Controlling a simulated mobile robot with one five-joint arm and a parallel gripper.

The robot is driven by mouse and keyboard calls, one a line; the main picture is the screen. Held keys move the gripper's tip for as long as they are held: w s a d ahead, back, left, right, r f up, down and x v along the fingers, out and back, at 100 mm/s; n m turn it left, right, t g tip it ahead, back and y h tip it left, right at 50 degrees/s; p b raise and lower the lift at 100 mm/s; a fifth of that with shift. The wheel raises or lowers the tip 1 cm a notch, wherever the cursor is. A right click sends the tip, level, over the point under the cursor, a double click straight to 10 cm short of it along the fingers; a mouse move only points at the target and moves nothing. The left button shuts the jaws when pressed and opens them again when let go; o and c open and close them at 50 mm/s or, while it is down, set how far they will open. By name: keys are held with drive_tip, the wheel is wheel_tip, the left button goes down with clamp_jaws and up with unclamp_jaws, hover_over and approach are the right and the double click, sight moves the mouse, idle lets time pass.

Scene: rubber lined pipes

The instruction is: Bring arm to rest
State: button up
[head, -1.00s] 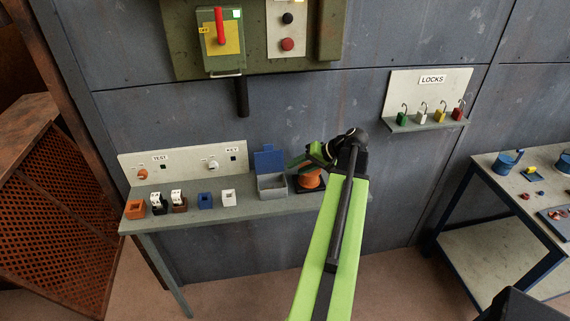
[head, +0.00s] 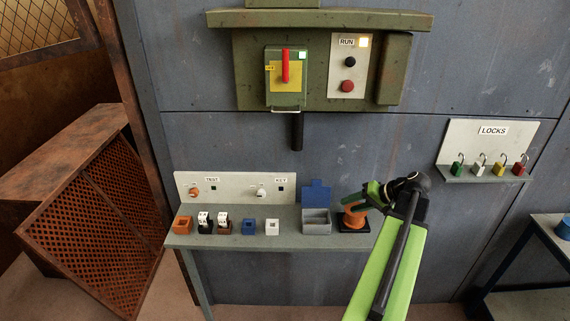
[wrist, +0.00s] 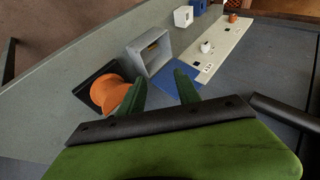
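My gripper (head: 358,198) hangs at the right end of the grey shelf (head: 290,236), close to an orange spool (head: 352,219) on a black base. In the wrist view its two green fingers (wrist: 160,88) are apart, with nothing held between them. The spool (wrist: 112,94) shows beside the left finger in that view, and the open grey box (wrist: 152,55) lies beyond the fingers. I cannot tell whether a finger touches the spool. My arm reaches forward from the lower right of the head view.
A panel with TEST and KEY labels (head: 235,182) backs the shelf, which holds several small blocks. A green switch box with a red lever (head: 285,68) is above. Padlocks hang on the LOCKS board (head: 490,145) at right. A rusty mesh crate (head: 95,220) stands left.

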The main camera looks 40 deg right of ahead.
drive_tip(key=shift+w, duration=0.1)
drive_tip(key=w+a+f+n+g+y, duration=0.1)
drive_tip(key=w+a+n, duration=0.1)
drive_tip(key=w+a, duration=0.65)
drive_tip(key=w+a+f+n+g+y+b, duration=0.1)
drive_tip(key=w+a+n+g, duration=0.3)
drive_tip(key=a, duration=0.7)
drive_tip(key=w+a+f+n+t+y, duration=0.1)
drive_tip(key=w+a+y, duration=0.1)
drive_tip(key=w+a, duration=0.65)
drive_tip(key=s+a+f+n+g+h, duration=0.2)
drive_tip(key=a, duration=0.7)
drive_tip(key=s+a+f+n+g+h+b, duration=0.1)
drive_tip(key=a+f, duration=0.1)
drive_tip(key=a, duration=0.8)
drive_tip(key=s+a+f+n+g+h, duration=0.2)
drive_tip(key=a, duration=0.7)
drive_tip(key=d, duration=0.1)
drive_tip(key=d+m+h, duration=0.1)
drive_tip(key=d, duration=0.1)
drive_tip(key=d+m+h, duration=0.1)
drive_tip(key=d, duration=0.1)
drive_tip(key=shift+s+f, duration=0.35)
drive_tip(key=shift+s, duration=0.05)
